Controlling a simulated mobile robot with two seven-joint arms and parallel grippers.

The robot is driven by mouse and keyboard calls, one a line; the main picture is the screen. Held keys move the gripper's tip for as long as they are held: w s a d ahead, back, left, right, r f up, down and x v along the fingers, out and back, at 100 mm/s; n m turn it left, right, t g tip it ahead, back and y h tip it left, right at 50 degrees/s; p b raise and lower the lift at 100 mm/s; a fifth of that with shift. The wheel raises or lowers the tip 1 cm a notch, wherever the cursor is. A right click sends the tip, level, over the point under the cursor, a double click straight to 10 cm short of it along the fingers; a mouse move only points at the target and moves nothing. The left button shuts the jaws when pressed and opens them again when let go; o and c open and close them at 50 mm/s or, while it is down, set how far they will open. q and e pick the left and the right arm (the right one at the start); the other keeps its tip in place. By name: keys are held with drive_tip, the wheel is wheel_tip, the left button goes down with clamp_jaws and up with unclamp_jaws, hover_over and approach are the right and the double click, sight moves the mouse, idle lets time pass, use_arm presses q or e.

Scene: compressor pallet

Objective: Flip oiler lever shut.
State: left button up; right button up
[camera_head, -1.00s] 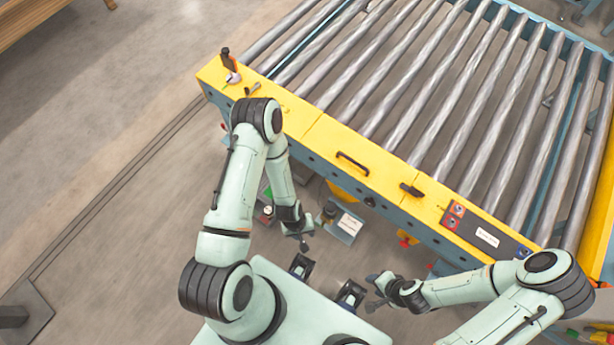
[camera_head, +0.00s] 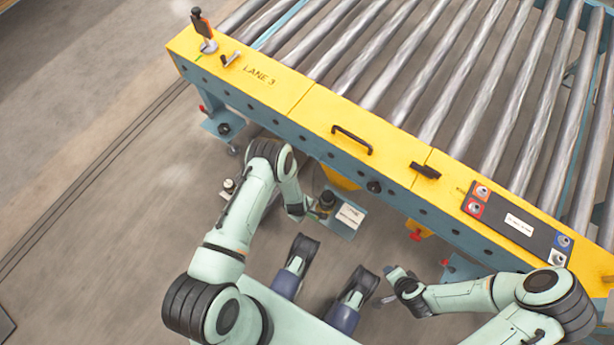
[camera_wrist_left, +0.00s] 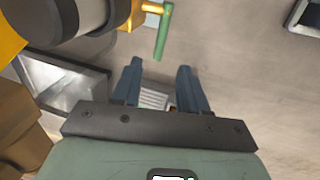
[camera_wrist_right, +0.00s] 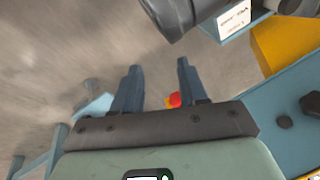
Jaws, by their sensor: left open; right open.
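A dark round jar (camera_head: 326,200) sits by a blue plate with a white label (camera_head: 349,216) below the yellow conveyor rail in the head view. I cannot tell for sure that it is the oiler. In the left wrist view a green lever (camera_wrist_left: 163,32) sticks out beside a big dark cylinder (camera_wrist_left: 66,18); I cannot tell if it is the oiler's. My left gripper (camera_head: 299,214) is left of the jar; in its wrist view its open jaws (camera_wrist_left: 160,68) are empty, just below the lever. My right gripper (camera_head: 384,286) is open and empty, apart from the conveyor.
The yellow rail (camera_head: 300,95) bears an upright dark-handled lever (camera_head: 203,30), a small crank (camera_head: 231,60), black handles and a button panel (camera_head: 515,222). A red knob (camera_head: 416,235) hangs below. It also shows in the right wrist view (camera_wrist_right: 174,100).

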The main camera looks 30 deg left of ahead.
sight(309, 216)
use_arm(q)
drive_tip(key=f+b, duration=0.1)
drive_tip(key=f, duration=0.2)
drive_tip(key=w+f+b, duration=0.1)
drive_tip(key=f, duration=0.2)
drive_tip(key=f+b, duration=0.1)
drive_tip(key=f, duration=0.2)
drive_tip(key=shift+w, duration=0.3)
drive_tip(key=shift+w+f+b, duration=0.1)
drive_tip(key=shift+f+b, duration=0.3)
use_arm(e)
drive_tip(key=s+d+f+g, duration=0.1)
drive_tip(key=s+f+g, duration=0.1)
drive_tip(key=s+f, duration=0.5)
drive_tip(key=shift+s+d+g, duration=0.2)
drive_tip(key=shift+s+g, duration=0.15)
drive_tip(key=shift+g, duration=0.05)
use_arm(q)
clamp_jaws()
